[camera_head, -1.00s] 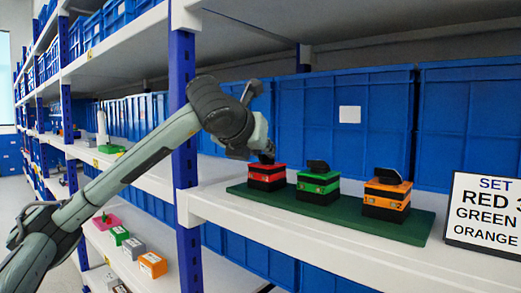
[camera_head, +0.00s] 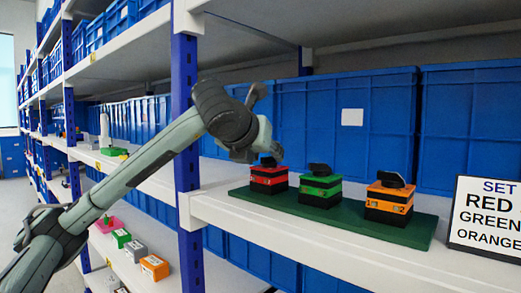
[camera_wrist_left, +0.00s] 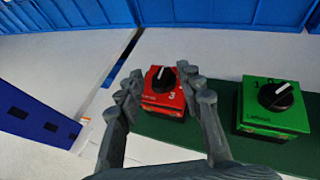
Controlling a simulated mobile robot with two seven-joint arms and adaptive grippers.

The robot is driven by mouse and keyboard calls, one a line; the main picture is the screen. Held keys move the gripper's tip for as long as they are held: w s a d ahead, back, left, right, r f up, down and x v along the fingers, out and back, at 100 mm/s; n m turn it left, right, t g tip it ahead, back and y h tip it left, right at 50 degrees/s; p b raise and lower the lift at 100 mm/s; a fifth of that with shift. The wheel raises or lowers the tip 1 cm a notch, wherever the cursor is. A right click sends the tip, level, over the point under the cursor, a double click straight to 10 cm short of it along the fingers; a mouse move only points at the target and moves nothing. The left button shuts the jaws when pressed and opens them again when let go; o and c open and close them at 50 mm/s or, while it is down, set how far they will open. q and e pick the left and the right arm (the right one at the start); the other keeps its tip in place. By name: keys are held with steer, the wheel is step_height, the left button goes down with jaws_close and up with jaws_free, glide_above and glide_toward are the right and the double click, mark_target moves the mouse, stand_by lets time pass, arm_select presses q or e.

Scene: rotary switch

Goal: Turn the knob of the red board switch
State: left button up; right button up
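The red board switch (camera_head: 268,180) is the leftmost block on a dark green board (camera_head: 330,223). Its black knob (camera_wrist_left: 163,78) has a white line, and a 3 shows on the red top in the left wrist view. My left gripper (camera_wrist_left: 160,71) is open, with its fingers spread left and right of the red switch's knob. I cannot tell if any finger touches it. In the head view my left gripper (camera_head: 258,152) is just above the red switch, partly hiding its knob. My right gripper is not in view.
The green switch (camera_head: 320,190) and orange switch (camera_head: 390,198) stand to the right on the same board. A white sign (camera_head: 487,218) with SET, RED, GREEN and ORANGE is at the right edge. Blue crates (camera_head: 345,125) line the shelf behind. A blue post (camera_head: 185,130) stands left.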

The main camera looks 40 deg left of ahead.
arm_select(q)
steer(key=v, duration=1.1)
steer(key=shift+s, duration=0.4)
